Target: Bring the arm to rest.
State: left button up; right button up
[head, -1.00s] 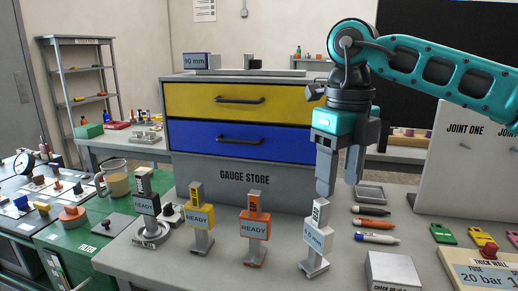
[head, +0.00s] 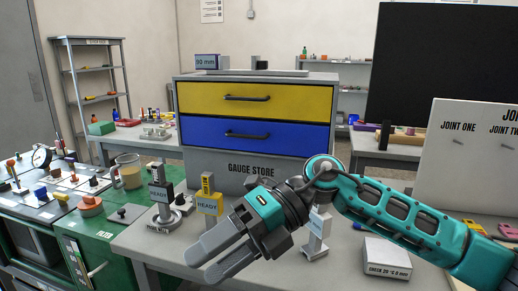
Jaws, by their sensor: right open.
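My right arm (head: 385,212) comes in from the right, low over the bench. Its teal and grey gripper (head: 206,266) points to the lower left, with its two fingers apart and nothing seen between them. It is in front of the row of gauges. The yellow gauge (head: 209,196) stands upright just behind the gripper, and the grey-black gauge (head: 162,192) stands to its left. The white gauge (head: 317,236) is partly hidden by the arm. The orange gauge is hidden behind the gripper. My left gripper is not in view.
The gauge store cabinet (head: 250,171) stands behind, with its yellow drawer (head: 210,97) and blue drawer (head: 205,131) shut. A white box (head: 387,254) sits below the arm. A white board (head: 450,165) stands at right. The green cart (head: 90,225) is at left.

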jog(key=w+d+f+m+t+y, duration=0.1)
jog(key=w+d+f+m+t, duration=0.35)
jog(key=m+t, duration=0.9)
jog(key=w+d+f+m+t+y, duration=0.25)
jog(key=d+f+m+t, duration=0.2)
jog(key=m+t, duration=0.85)
jog(key=s+d+f+m+g+h, duration=0.4)
jog(key=s+d+f+m+h, duration=0.2)
jog(key=f, duration=0.6)
jog(key=s+d+f+m+g+h+p, duration=0.1)
jog(key=s+d+f+m+g+h, duration=0.4)
jog(key=f, duration=0.8)
jog(key=s+d+m+h, duration=0.2)
jog(key=s+d+m, duration=0.1)
jog(key=s+m, duration=0.1)
jog(key=shift+d+f, duration=0.2)
jog(key=shift+d, duration=0.1)
jog(key=shift+c, duration=0.4)
